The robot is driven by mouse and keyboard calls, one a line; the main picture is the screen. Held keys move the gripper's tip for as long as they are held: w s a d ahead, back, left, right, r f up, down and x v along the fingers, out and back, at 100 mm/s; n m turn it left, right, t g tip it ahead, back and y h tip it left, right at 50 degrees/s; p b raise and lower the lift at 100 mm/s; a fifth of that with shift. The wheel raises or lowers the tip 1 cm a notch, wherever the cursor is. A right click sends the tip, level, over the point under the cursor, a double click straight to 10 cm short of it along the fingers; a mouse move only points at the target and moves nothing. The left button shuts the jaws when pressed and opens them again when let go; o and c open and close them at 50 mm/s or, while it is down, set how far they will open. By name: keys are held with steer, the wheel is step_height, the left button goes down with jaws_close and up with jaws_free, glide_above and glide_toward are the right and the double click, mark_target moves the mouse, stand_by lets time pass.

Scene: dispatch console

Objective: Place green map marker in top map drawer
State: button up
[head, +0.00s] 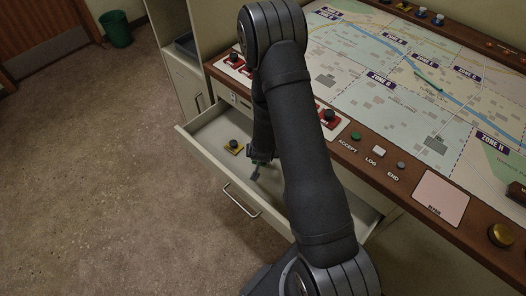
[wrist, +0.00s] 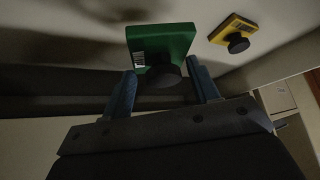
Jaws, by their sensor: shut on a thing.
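The green map marker (wrist: 163,45) is a flat green block with a black knob and a barcode label. My gripper (wrist: 165,88) is shut on it, one blue finger on each side of the knob. I cannot tell whether the marker touches the drawer floor.
A yellow marker (head: 234,147) lies in the drawer left of my gripper; it also shows in the wrist view (wrist: 234,33). Red markers (head: 328,118) stand on the console edge. A map board (head: 400,80) covers the console. My arm hides part of the drawer.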

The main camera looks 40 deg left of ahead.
steer(key=shift+f, duration=0.1)
steer(key=shift+f, duration=0.5)
steer(key=o, duration=1.1)
steer(key=shift+r, duration=0.5)
steer(key=v, duration=1.2)
steer(key=shift+r, duration=0.15)
